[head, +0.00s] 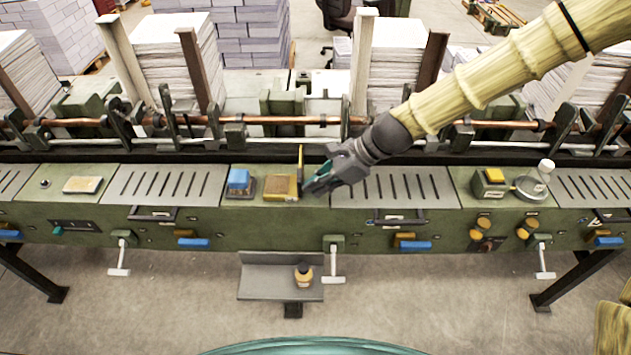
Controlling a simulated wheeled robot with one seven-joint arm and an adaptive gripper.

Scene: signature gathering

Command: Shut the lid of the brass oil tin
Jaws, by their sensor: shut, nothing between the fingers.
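The brass oil tin (279,188) sits on the green machine top, left of the picture's middle. Its lid (300,165) stands up about vertical at the tin's right side, seen nearly edge-on. My gripper (308,188) is shut and empty, with its teal fingertips just right of the raised lid. I cannot tell whether the fingertips touch the lid. The foot of the lid lies close to the fingertips.
A blue block (239,178) on a dark base stands directly left of the tin. Slotted grey plates (167,185) flank this area. A copper rod (290,119) and dark clamps run behind it. A small bottle (304,275) stands on the shelf below.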

